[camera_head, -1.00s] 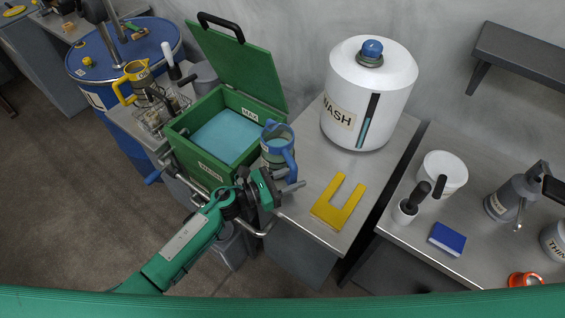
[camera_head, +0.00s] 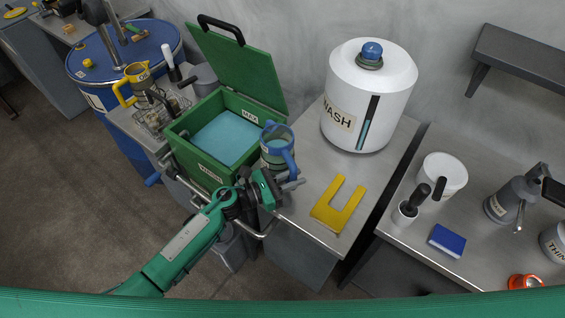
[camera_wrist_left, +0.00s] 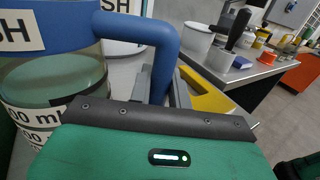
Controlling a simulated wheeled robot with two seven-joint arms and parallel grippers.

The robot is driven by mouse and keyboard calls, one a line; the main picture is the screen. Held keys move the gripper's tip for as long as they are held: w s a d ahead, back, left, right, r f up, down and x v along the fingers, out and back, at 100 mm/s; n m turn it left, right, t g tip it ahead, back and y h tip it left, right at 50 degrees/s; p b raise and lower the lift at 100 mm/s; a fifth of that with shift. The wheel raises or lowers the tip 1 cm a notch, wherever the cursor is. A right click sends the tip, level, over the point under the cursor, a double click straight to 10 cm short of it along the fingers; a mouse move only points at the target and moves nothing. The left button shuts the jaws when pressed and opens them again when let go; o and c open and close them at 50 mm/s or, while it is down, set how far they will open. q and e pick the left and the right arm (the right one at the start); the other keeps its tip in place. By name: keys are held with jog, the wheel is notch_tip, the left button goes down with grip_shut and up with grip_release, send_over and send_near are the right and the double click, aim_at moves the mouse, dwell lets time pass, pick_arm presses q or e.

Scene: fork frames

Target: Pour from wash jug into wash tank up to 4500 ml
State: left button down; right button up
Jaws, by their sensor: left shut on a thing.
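The wash jug (camera_head: 275,149) is a clear jug with a blue rim and blue handle. It stands upright or nearly so beside the right wall of the green wash tank (camera_head: 187,157). My left gripper (camera_head: 288,184) is shut on the jug's handle, which also shows between the jaws in the left wrist view (camera_wrist_left: 158,50). The jug (camera_wrist_left: 50,75) shows volume marks there, partly hidden by the gripper. The tank's lid (camera_head: 236,60) stands open, and pale blue liquid (camera_head: 228,136) fills much of the tank, below a MAX label. My right gripper is not in view.
A white WASH container (camera_head: 365,100) stands behind on the steel bench, with a yellow forked plate (camera_head: 338,205) in front of it. A yellow-handled jug (camera_head: 137,80) and a wire basket (camera_head: 158,113) are left of the tank. A blue drum (camera_head: 105,65) stands farther left.

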aim_at(291, 168)
pick_arm(q)
jog(key=shift+r+p, duration=0.55)
jog(key=shift+r, duration=0.65)
jog(key=shift+r+p, duration=0.6)
jog(key=shift+r, duration=0.35)
jog(key=shift+r+p, duration=0.45)
jog(key=shift+r, duration=0.25)
